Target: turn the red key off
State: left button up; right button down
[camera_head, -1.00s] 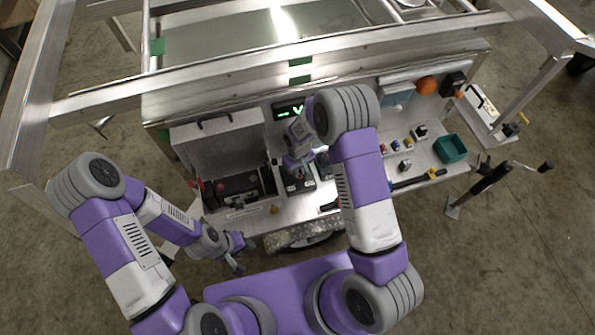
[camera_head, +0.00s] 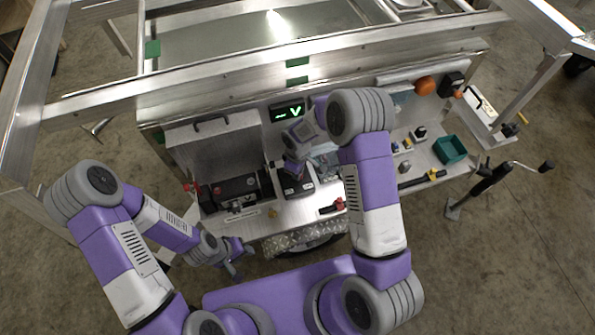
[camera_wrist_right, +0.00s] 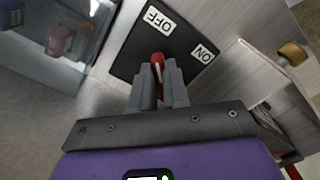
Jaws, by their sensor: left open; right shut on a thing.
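The red key (camera_wrist_right: 157,60) stands on a black switch plate (camera_wrist_right: 128,58) with a white OFF label (camera_wrist_right: 160,20) and an ON label (camera_wrist_right: 203,53). My right gripper (camera_wrist_right: 159,82) is shut on the key, and only its red top shows between the fingers. In the head view the plate (camera_head: 297,190) is on the bench, with my right gripper (camera_head: 293,172) over its back part; the key is hidden there. Which label the key points to is hard to tell. My left gripper (camera_head: 238,262) is open and empty, low in front of the bench.
A lit green display (camera_head: 287,112) stands behind the plate. An open metal box (camera_head: 215,150) with black and red equipment is to the left. A green bin (camera_head: 449,149), small knobs and a black-and-yellow tool (camera_head: 424,179) are to the right. A red-handled item (camera_head: 332,207) lies near the front edge.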

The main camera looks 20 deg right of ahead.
dwell(0.3)
jog(key=c, duration=1.1)
grip_release()
jog(key=shift+r, duration=0.1)
notch_tip(320, 180, up, 7)
jog(key=shift+r+p, duration=0.2)
jog(key=shift+p, duration=0.35)
